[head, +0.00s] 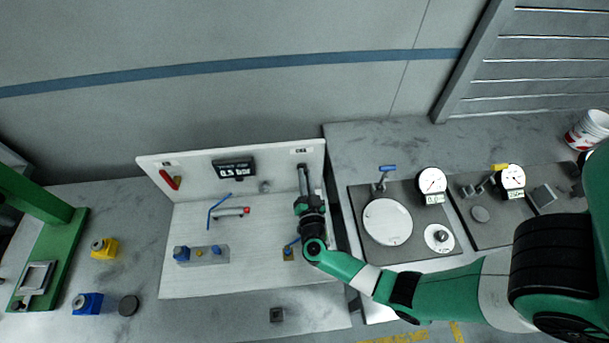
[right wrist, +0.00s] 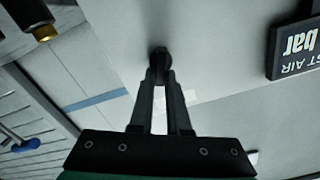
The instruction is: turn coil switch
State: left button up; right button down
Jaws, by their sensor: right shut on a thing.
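The coil switch is a small dark knob (right wrist: 159,60) on the white upright panel (head: 282,164), under a small label (head: 301,151) at the panel's upper right. My right gripper (head: 303,168) reaches up to the panel there. In the right wrist view its two fingertips (right wrist: 161,75) are closed around the knob. The fingers hide most of the knob, and its angle cannot be read. In the head view the knob is hidden behind the gripper. My left gripper is in neither view.
A pressure display (head: 233,169) reading 0.5 bar sits on the panel's middle, with a red handle (head: 169,180) at its left. Gauges (head: 431,181) stand at right.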

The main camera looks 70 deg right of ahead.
jog(key=shift+s+d+f+m, duration=0.1)
jog(key=shift+s+m, duration=0.05)
jog(key=shift+m, duration=1.65)
jog(key=c, duration=0.9)
grip_release()
jog(key=p+v, duration=0.1)
jog(key=v, duration=1)
jog(key=shift+s+a, duration=0.2)
jog(key=shift+a, duration=0.1)
